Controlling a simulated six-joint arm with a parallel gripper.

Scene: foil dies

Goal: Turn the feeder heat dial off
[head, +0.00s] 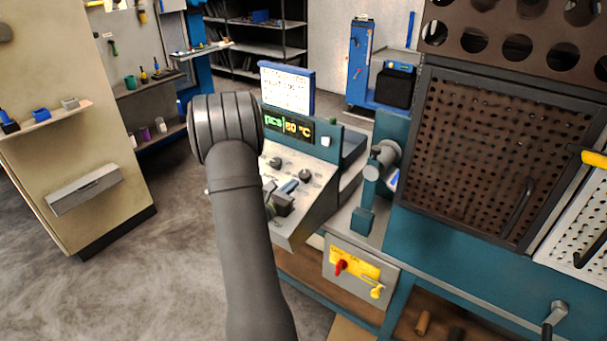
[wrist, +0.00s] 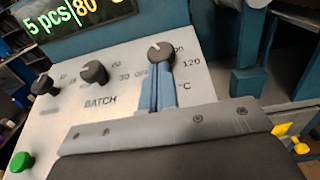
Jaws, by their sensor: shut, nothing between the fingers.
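The feeder heat dial (wrist: 160,51) is a dark knob with a light pointer mark at the right of the sloped panel. Around it are OFF, 120 and °C marks; its exact setting is hard to read. It also shows in the head view (head: 305,175). My gripper (wrist: 160,78) is shut and empty, its blue fingertips right at the near side of this dial. I cannot tell whether they touch it. In the head view my gripper (head: 291,186) is over the panel. The display (wrist: 75,17) reads 5 pcs and what looks like 80 °C.
A BATCH dial (wrist: 95,73), another dark knob (wrist: 44,85) and a green button (wrist: 20,161) are to the left. A grey fixture (head: 380,165) stands right of the panel. A yellow plate with a red switch (head: 340,267) is below.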

